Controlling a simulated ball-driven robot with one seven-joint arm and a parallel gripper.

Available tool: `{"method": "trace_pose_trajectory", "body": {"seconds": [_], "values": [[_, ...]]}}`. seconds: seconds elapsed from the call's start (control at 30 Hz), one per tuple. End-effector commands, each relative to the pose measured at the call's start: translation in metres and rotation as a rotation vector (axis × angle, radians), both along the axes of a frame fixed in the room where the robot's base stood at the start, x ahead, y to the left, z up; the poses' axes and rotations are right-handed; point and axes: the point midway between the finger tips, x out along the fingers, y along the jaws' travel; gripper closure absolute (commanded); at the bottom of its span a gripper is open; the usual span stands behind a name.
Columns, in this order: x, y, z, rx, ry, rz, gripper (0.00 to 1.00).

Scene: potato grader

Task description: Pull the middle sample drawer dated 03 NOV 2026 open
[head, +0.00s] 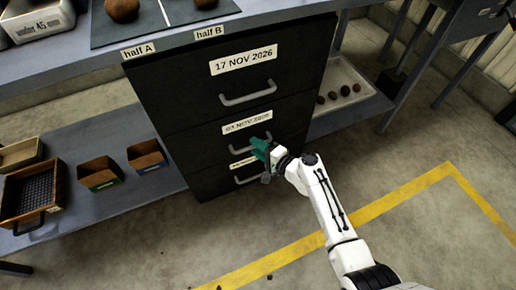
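The dark drawer cabinet stands under the bench with three drawers. The middle drawer (207,147) carries the label 03 NOV 2026 (247,122) and looks closed. Its grey handle (237,149) is partly hidden by my gripper. My gripper (259,147), with green fingers, is at the right part of this handle, seen from behind. I cannot tell whether the fingers are around the handle, touching it or just in front of it, or whether they are open. The top drawer (190,85), labelled 17 NOV 2026, has its own handle (248,94) and looks closed.
The bottom drawer (215,182) looks closed; its label is partly covered by my gripper. Left on the low shelf are a crate (56,186) and small boxes (99,172). A white tray (357,83) with several potatoes is at right.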

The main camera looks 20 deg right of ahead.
Motion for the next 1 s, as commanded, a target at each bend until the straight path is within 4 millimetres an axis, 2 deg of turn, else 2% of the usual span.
{"method": "trace_pose_trajectory", "body": {"seconds": [0.23, 0.63, 1.0], "values": [[0.0003, 0.0004, 0.0001, 0.0, 0.0, 0.001, 0.61], [0.0, 0.0004, 0.0, 0.0, 0.0, 0.001, 0.99], [-0.0001, 0.0004, -0.0003, 0.0, 0.001, 0.001, 1.0]]}}
